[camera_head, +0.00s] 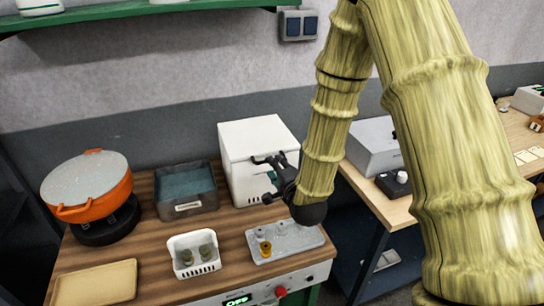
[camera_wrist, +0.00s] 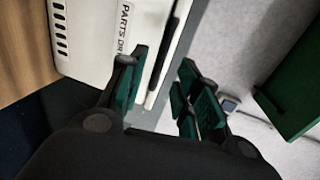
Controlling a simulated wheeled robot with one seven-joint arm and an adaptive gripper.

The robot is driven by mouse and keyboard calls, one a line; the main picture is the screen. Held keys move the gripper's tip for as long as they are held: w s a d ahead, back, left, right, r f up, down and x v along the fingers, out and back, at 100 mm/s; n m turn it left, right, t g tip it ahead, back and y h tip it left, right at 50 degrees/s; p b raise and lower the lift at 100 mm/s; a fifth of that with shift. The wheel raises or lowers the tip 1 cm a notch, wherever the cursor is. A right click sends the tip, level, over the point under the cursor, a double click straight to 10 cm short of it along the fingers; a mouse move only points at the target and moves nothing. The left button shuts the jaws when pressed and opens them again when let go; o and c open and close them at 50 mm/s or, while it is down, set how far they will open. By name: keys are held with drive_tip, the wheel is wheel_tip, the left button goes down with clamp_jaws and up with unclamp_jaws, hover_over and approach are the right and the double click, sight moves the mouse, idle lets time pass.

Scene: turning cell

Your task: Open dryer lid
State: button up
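The parts dryer is a white box (camera_head: 240,180) at the back right of the wooden bench. Its white lid (camera_head: 258,138) looks closed on top. In the wrist view the dryer (camera_wrist: 88,40) lies sideways, with vent slots, part of a "PARTS DR" label and a dark bar along its edge. My gripper (camera_head: 265,178) is in front of the dryer's front face. In the wrist view my gripper (camera_wrist: 164,62) has its dark green finger pads apart, with the dryer's edge showing between them. Whether a finger touches the dryer cannot be told.
An orange pot (camera_head: 92,205) and a dark bin (camera_head: 188,205) stand left of the dryer. In front are a white basket (camera_head: 190,268), a grey fixture plate (camera_head: 300,243) and a tan tray (camera_head: 95,283). A green shelf (camera_head: 130,12) hangs above; it also shows in the wrist view (camera_wrist: 295,95).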

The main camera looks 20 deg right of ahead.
drive_tip(key=p+x, duration=0.2)
drive_tip(key=x, duration=0.4)
clamp_jaws()
drive_tip(key=shift+d, duration=0.1)
